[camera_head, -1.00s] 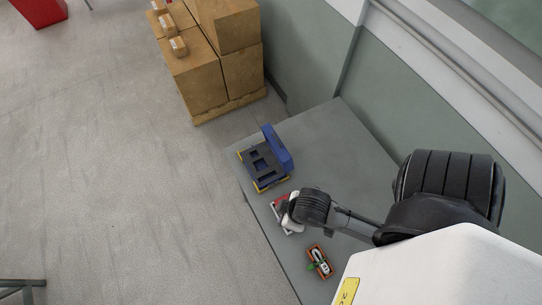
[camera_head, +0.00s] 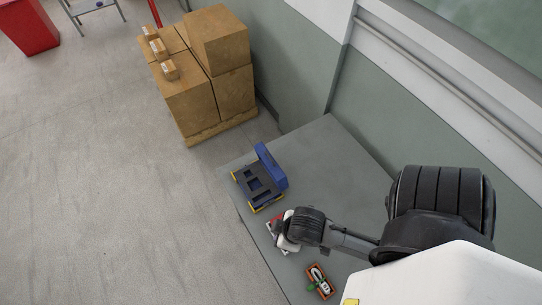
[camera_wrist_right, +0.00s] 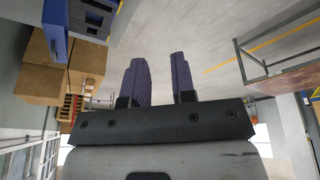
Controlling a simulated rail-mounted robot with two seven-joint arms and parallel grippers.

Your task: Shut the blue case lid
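The blue case (camera_head: 256,186) stands on the grey table with its dark compartmented inside facing up. Its blue lid (camera_head: 271,167) stands open, roughly upright, on the case's right side. In the right wrist view, part of the case (camera_wrist_right: 92,18) and the lid (camera_wrist_right: 55,28) show at the top left, outside the fingers. My right gripper (camera_wrist_right: 160,78) is open, with two dark fingers and nothing between them. My left gripper is not in view.
The grey table (camera_head: 335,165) is bare right of the case, up to the wall. An orange tray (camera_head: 320,282) with small items lies nearer. Stacked cartons (camera_head: 205,75) stand beyond the table.

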